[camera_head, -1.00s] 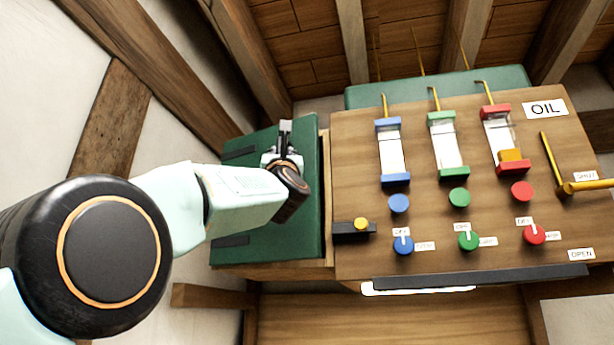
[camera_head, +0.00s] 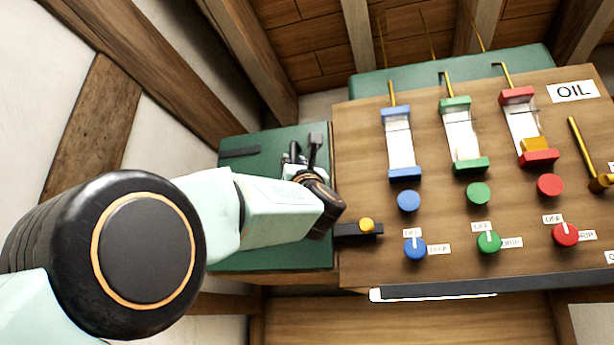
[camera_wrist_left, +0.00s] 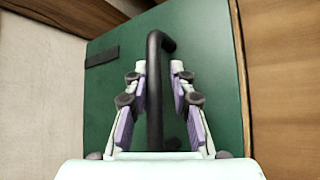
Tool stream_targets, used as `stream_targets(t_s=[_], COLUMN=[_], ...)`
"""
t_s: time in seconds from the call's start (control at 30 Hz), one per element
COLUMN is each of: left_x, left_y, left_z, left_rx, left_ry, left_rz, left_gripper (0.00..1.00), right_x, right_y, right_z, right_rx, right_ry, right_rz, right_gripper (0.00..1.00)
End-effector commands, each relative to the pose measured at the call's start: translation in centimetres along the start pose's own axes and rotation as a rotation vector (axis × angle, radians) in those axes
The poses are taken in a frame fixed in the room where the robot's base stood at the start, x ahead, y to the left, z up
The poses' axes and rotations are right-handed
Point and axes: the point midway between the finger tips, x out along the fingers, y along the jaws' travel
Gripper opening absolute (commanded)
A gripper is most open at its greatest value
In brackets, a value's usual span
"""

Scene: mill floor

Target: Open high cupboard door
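The cupboard door is a green panel (camera_head: 250,170) left of the wooden console, with dark hinges on its left side. It looks shut, its right edge along the wooden frame. In the left wrist view the green door (camera_wrist_left: 105,100) fills the middle, and its black bar handle (camera_wrist_left: 155,95) stands upright with a bent top. My left gripper (camera_head: 304,148) is in front of the door near its right edge. In the wrist view its fingers (camera_wrist_left: 160,90) are open, one on each side of the handle, with gaps visible. My right gripper is not in view.
The console (camera_head: 360,130) has blue, green and red gauges, round buttons and switch knobs, and an OIL label (camera_head: 573,91). A black box with a yellow knob (camera_head: 367,225) sits just right of my left wrist. A yellow lever (camera_head: 583,150) is at far right.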

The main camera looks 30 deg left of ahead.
Motion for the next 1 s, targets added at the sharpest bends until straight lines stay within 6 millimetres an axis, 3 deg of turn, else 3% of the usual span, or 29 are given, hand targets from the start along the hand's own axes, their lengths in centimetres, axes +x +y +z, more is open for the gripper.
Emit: stream_targets(t_s=[0.1,0.63,1.0], left_x=[0.1,-6.6,-7.6], left_y=[0.1,0.2,0.1], left_z=[0.1,-0.1,0.1], left_rx=[0.018,0.017,0.017], left_ry=[0.002,0.001,0.001], left_rz=[0.014,0.015,0.016], left_gripper=[0.24,0.24,0.24], right_x=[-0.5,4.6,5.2], right_y=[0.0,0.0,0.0], right_z=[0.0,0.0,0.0], right_rx=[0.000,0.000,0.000], right_ry=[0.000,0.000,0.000], right_rz=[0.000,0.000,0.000], right_gripper=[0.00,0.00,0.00])
